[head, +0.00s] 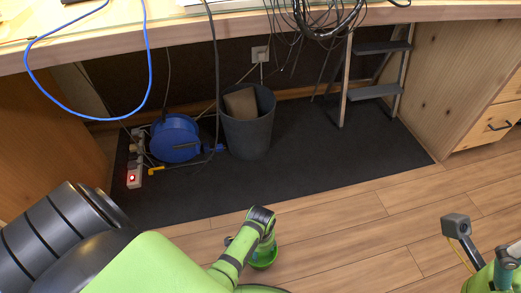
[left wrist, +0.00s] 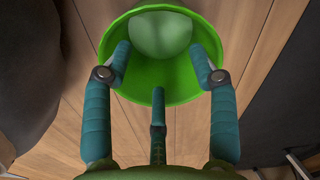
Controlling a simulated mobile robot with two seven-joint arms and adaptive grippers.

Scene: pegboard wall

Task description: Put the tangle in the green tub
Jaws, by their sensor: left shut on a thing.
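The tangle (head: 325,18) is a mess of black cables at the bench's edge at the top of the head view, with loose strands hanging below. The green tub (head: 264,261) is low in the middle of the head view, over the wooden floor. My left gripper (head: 267,246) is at the tub and shut on it. In the left wrist view the tub's bright rim (left wrist: 180,97) and paler inside lie among my left gripper's (left wrist: 159,70) teal fingers; the tub looks empty. My right gripper (head: 508,260) is partly cut off at the lower right; its jaw state is unclear.
The wooden bench (head: 180,32) spans the top. A blue cable (head: 148,50) hangs from it. Beneath are a blue reel (head: 175,138), a power strip (head: 134,175), a grey bin (head: 248,133) and a step ladder (head: 375,91). The dark mat's (head: 320,160) front is clear.

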